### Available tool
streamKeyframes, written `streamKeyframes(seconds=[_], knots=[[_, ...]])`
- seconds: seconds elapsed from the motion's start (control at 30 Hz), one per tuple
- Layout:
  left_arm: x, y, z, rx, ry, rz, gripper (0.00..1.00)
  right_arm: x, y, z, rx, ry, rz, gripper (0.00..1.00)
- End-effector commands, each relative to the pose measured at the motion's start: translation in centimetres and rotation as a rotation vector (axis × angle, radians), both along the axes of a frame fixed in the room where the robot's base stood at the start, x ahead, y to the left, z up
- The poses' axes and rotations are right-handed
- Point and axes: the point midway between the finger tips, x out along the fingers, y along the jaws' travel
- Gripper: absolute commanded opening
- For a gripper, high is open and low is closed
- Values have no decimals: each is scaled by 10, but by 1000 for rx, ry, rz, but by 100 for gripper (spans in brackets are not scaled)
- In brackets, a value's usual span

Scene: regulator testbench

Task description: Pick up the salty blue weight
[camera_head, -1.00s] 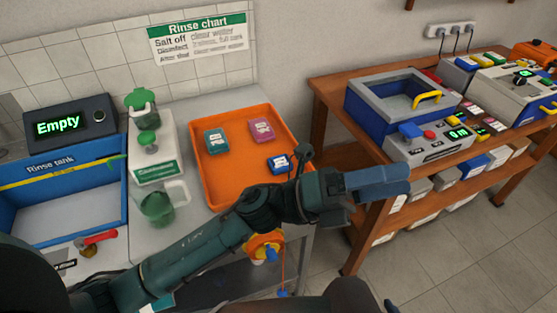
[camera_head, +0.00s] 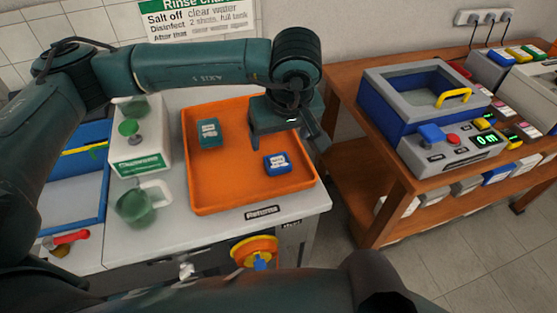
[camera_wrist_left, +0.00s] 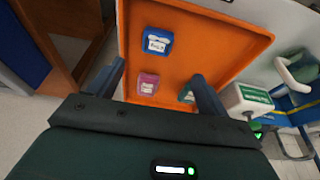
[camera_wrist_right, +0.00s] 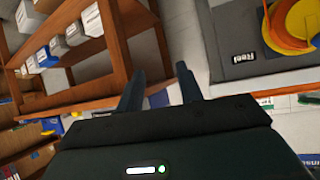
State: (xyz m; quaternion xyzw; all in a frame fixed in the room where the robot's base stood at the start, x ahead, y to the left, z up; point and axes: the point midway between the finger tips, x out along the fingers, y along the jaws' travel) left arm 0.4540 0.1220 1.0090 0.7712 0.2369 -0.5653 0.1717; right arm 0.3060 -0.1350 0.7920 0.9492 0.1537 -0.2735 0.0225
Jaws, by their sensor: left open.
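The blue weight (camera_head: 277,163), with a white label, lies in the right front part of the orange tray (camera_head: 213,202). It also shows in the left wrist view (camera_wrist_left: 157,42), beyond my fingertips. My left gripper (camera_head: 288,140) is open and empty above the tray, just behind the blue weight in the head view. A teal weight (camera_head: 208,133) lies at the tray's left. A pink weight (camera_wrist_left: 148,83) shows between my left fingers in the left wrist view; my gripper hides it in the head view. My right gripper (camera_wrist_right: 160,76) is open and empty, away from the tray.
A white dispenser (camera_head: 140,160) and a green jug (camera_head: 136,205) stand left of the tray, by the blue rinse tank (camera_head: 75,185). A wooden bench (camera_head: 400,180) with a blue-grey basin (camera_head: 395,110) stands right, across a gap. An orange-yellow reel (camera_head: 255,251) hangs below the counter front.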

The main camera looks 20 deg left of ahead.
Motion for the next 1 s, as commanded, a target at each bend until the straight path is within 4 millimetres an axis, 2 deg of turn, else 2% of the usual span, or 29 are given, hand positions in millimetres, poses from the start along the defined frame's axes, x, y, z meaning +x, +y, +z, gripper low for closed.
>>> streamKeyframes(seconds=[0.2, 0.47, 0.63, 0.73, 1.0], knots=[[9, 7, -39, -1, 6, 3, 78, -3, -2, -1, -7, 18, -3, 36], [15, 9, -58, -4, 5, 1, 78, -3, -4, -2, -11, 27, -9, 36], [25, 11, -81, -3, 7, 3, 78, -1, -6, 7, -11, 29, -19, 36], [28, 14, -95, -4, 7, 1, 78, -1, -8, 3, -15, 36, -25, 36], [31, 15, -103, -6, 3, 0, 78, -1, -11, -1, -22, 45, -30, 36]])
